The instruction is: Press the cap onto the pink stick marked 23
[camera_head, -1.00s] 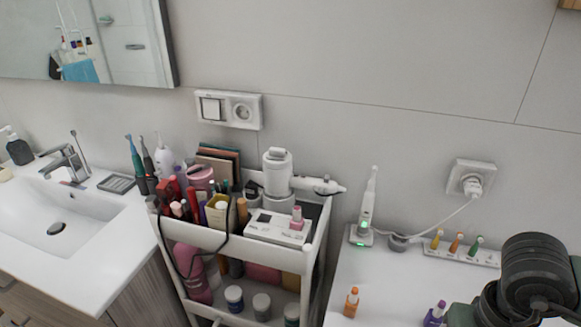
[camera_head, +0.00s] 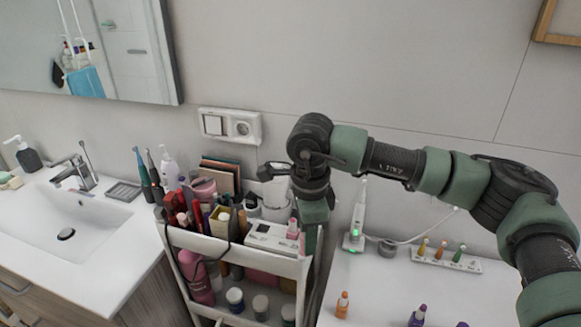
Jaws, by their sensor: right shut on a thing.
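A small pink stick (camera_head: 292,229) stands upright on a white box (camera_head: 268,236) on the top tier of the cart. No number on it can be read at this size. My right gripper (camera_head: 309,238) points down just to the right of the stick, above the cart's right side. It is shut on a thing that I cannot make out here. I see no separate cap, and I cannot tell whether the gripper touches the stick. My left gripper is not in view.
The white cart (camera_head: 232,255) is crowded with tubes, brushes and a cup. On the counter at right are an orange bottle (camera_head: 342,304), a purple bottle (camera_head: 417,316), a charging toothbrush (camera_head: 357,217) and a tray (camera_head: 446,259) of small bottles. A sink (camera_head: 72,226) is at left.

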